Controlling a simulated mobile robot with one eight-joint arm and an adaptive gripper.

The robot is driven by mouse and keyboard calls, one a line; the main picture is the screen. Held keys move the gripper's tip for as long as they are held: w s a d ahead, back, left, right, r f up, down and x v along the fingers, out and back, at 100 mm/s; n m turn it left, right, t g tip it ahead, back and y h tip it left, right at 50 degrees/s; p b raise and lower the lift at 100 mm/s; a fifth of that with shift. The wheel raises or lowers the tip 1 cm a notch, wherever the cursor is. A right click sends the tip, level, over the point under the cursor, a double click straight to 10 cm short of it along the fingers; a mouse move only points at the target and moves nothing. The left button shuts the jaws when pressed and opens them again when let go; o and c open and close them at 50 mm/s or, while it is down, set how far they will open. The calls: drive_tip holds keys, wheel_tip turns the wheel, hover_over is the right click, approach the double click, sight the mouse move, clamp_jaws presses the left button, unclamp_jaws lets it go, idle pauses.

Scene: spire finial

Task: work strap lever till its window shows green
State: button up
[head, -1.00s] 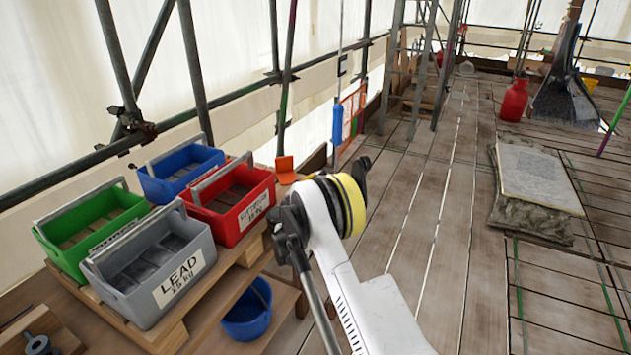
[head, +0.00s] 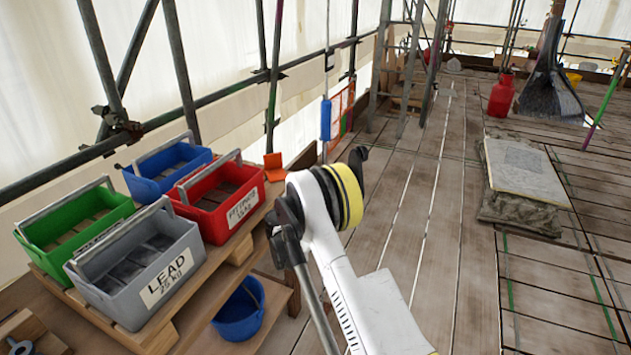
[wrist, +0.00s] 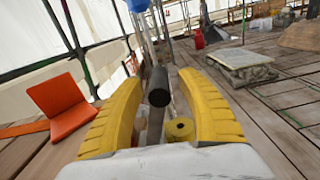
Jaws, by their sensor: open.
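My gripper (wrist: 165,105) shows in the wrist view, its two yellow fingers open. A dark round bar (wrist: 158,86), seen nearly end-on, shows between the fingers; it looks like a lever grip, but I cannot tell if it touches them. A yellow round part (wrist: 180,128) sits lower between the fingers. In the head view my white arm hides the gripper. A blue cylinder (head: 325,120) hangs on a thin upright line beyond my arm. No green window can be made out.
An orange plate (wrist: 61,103) stands left of my fingers. Grey (head: 140,272), red (head: 218,205), green (head: 75,220) and blue (head: 168,168) bins sit on a wooden bench at left. A covered slab (head: 522,175) lies right; planks between are clear.

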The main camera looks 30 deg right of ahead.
drive_tip(key=v, duration=1.1)
drive_tip(key=shift+s+a, duration=0.2)
drive_tip(key=s+a+r+m+g+y, duration=0.25)
drive_tip(key=s+r+m+y, duration=0.35)
drive_tip(key=s+r+m, duration=0.65)
drive_tip(key=s+a+m+y, duration=0.4)
drive_tip(key=s+a+m, duration=0.2)
drive_tip(key=s, duration=0.7)
drive_tip(key=s+a+m+g+y, duration=0.1)
drive_tip(key=s+a+m+y, duration=0.3)
drive_tip(key=s, duration=0.9)
drive_tip(key=a+m, duration=0.2)
drive_tip(key=a, duration=0.1)
drive_tip(key=shift+f, duration=0.3)
